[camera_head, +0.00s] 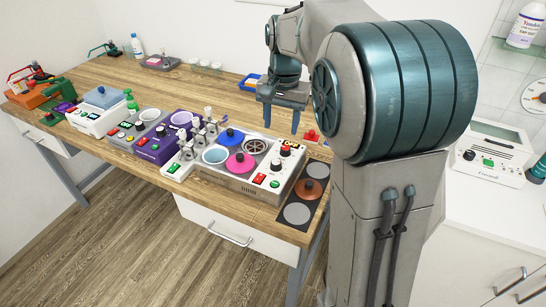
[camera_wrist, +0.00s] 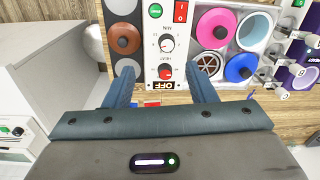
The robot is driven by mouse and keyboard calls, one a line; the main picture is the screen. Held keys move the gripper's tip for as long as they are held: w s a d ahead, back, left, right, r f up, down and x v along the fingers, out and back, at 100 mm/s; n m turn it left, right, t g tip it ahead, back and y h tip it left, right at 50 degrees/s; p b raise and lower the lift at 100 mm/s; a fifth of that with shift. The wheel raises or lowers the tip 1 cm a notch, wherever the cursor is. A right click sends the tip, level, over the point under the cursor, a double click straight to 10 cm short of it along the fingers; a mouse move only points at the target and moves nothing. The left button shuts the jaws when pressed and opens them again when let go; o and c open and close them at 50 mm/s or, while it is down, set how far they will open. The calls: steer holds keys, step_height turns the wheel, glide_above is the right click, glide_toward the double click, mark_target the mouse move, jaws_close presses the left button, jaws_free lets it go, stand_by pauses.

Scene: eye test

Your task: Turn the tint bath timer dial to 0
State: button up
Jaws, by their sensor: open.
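The tint bath unit (camera_head: 224,182) stands at the table's front right, with colored wells and a white control panel (camera_wrist: 150,55). The panel carries two dials with red marks. One dial (camera_wrist: 165,72) is beside the orange OFF display (camera_wrist: 162,86); the other dial (camera_wrist: 166,44) sits nearer the switches. Both also show in the head view, small, near the display (camera_head: 289,145). The dial labels and pointer settings are too small to read surely, so I cannot tell which is the timer. My gripper (camera_head: 281,121) is open and empty, above and behind the panel, apart from the dials.
A red rocker switch (camera_wrist: 181,11) and green button (camera_wrist: 155,10) are on the panel. A dark strip (camera_head: 313,170) with round pads and a brown lid lies right of the unit. A purple device (camera_head: 165,145) stands to its left. The wood behind is mostly clear.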

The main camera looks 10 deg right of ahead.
mark_target(276, 162)
steer(key=shift+m+g, duration=0.3)
steer(key=shift+m, duration=0.2)
steer(key=w+f, duration=0.1)
steer(key=f, duration=0.4)
steer(key=w+f, duration=0.1)
steer(key=f, duration=0.4)
steer(key=w+f, duration=0.1)
steer(key=f, duration=0.4)
steer(key=shift+w+a+f+p, duration=0.1)
steer(key=shift+a+f+p, duration=0.1)
steer(key=shift+f+p, duration=0.15)
steer(key=shift+c, duration=0.3)
steer(key=c, duration=0.9)
